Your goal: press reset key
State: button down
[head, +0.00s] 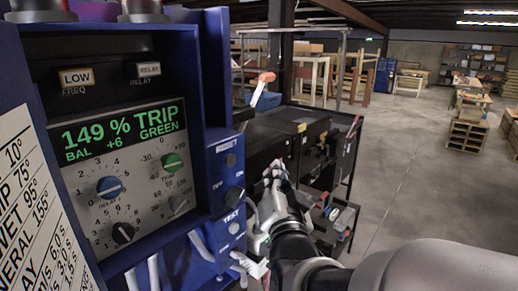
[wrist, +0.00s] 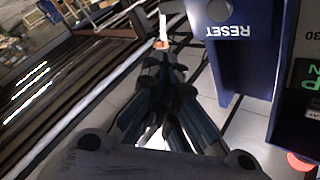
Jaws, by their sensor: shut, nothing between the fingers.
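The blue control panel (head: 218,180) has a white RESET label at its upper right, with a dark round reset key (head: 230,159) just below it. In the wrist view the label is upside down and the dark key (wrist: 219,10) shows at the top edge. My gripper (head: 275,168) is shut and empty. In the head view it appears to the right of the panel. In the wrist view its fingertips (wrist: 160,58) lie left of the key, apart from it in the picture. The depth gap is hard to tell.
The green display (head: 125,133) reads 149 % and TRIP GREEN. Knobs and a TEST button (head: 234,228) sit near the reset key. An orange-tipped lever (head: 266,77) stands behind the panel. A dark shelf unit (head: 345,165) is behind my gripper. Open floor (head: 410,175) lies right.

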aim_at(230, 160)
jog(key=shift+s, duration=0.15)
jog(key=w+a+p, duration=0.1)
jog(key=w+a, duration=0.4)
jog(key=a, duration=0.2)
jog(key=shift+w+p, duration=0.3)
jog(key=shift+p, duration=0.1)
dwell(1.4)
jog(key=shift+w+a+b, duration=0.25)
jog(key=shift+a+b, duration=0.1)
jog(key=shift+b, duration=0.1)
